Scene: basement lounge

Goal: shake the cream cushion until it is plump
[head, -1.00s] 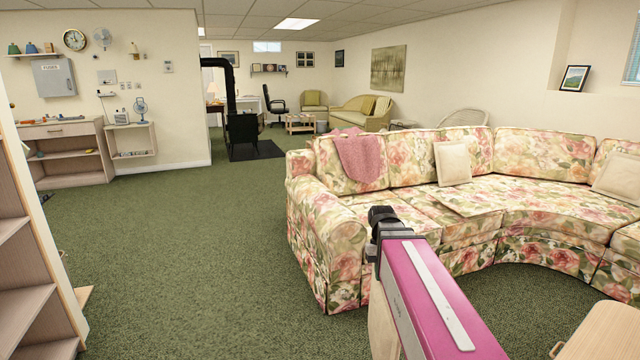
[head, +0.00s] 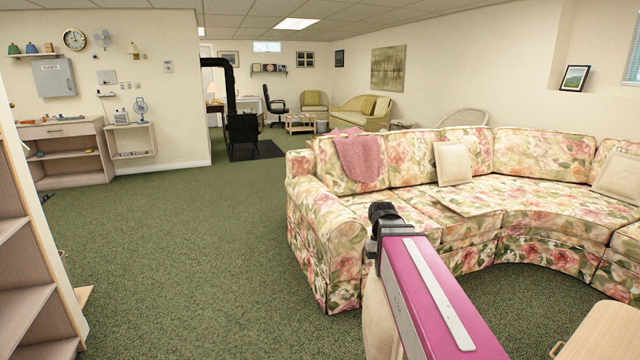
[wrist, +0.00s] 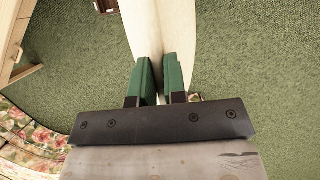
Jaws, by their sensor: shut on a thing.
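In the wrist view my gripper (wrist: 159,62), with two green fingers, is shut on the cream cushion (wrist: 150,22). The cushion is pinched between the fingers and reaches beyond them to the top of the picture, over the green carpet. In the head view a cream part of it (head: 376,325) shows at the left of my pink arm, above the floor. The arm hides the rest of it and my gripper there.
A floral curved sofa (head: 400,225) stands at the right, with another cream cushion (head: 453,163) and a pink throw (head: 360,158) on it. A wooden table (head: 605,330) is at the lower right. Shelves (head: 25,270) stand at the left. Carpet is clear in the middle.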

